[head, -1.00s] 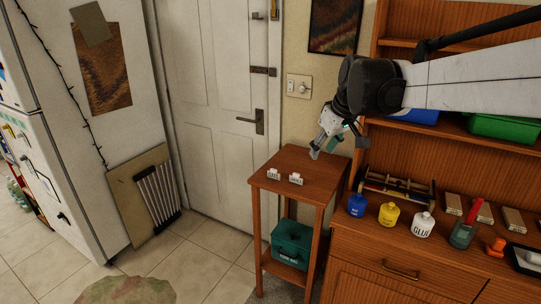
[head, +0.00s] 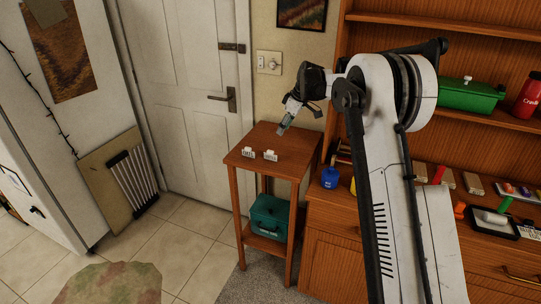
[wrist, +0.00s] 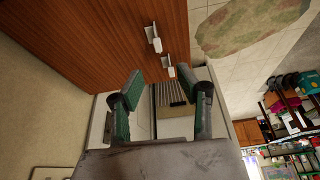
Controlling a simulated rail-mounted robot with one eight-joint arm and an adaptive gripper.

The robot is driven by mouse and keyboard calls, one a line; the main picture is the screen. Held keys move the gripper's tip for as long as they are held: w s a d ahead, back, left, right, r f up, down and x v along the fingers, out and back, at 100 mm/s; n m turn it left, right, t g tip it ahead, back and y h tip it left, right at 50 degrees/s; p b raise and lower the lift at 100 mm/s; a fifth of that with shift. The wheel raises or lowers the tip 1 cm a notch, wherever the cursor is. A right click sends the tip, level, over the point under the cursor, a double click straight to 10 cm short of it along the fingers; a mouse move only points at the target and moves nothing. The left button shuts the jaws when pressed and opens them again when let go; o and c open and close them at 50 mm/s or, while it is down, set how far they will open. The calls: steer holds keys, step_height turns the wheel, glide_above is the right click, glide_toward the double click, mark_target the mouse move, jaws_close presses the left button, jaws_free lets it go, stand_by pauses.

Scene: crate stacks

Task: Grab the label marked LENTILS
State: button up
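Two small white labels stand on the small wooden side table (head: 246,165): a left label (head: 248,152) and a right label (head: 270,155). Their lettering is too small to read, so I cannot tell which is LENTILS. My gripper (head: 283,129) is above the back right part of the table, nearest the right label and apart from both. In the wrist view my gripper (wrist: 160,80) has its two green-padded fingers wide apart with nothing between them. That view also shows one label (wrist: 152,36) farther up and another label (wrist: 169,68) near the gap between the fingers.
A teal box (head: 269,217) sits on the table's lower shelf. A wooden cabinet (head: 325,222) stands close on the right, with a blue bottle (head: 329,178) near its edge. A white door (head: 190,100) is behind.

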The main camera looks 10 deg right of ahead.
mark_target(271, 151)
steer(key=x, duration=0.3)
steer(key=p+x, duration=0.1)
steer(key=x, duration=0.6)
steer(key=shift+w+d+f, duration=0.1)
steer(key=shift+w+d, duration=0.1)
steer(key=shift+w, duration=0.1)
steer(key=shift+a+p+x, duration=0.15)
steer(key=shift+p+x, duration=0.3)
steer(key=shift+x, duration=0.9)
steer(key=shift+a+p+x, duration=0.15)
steer(key=shift+p+x, duration=0.3)
steer(key=shift+x, duration=0.85)
jaws_close()
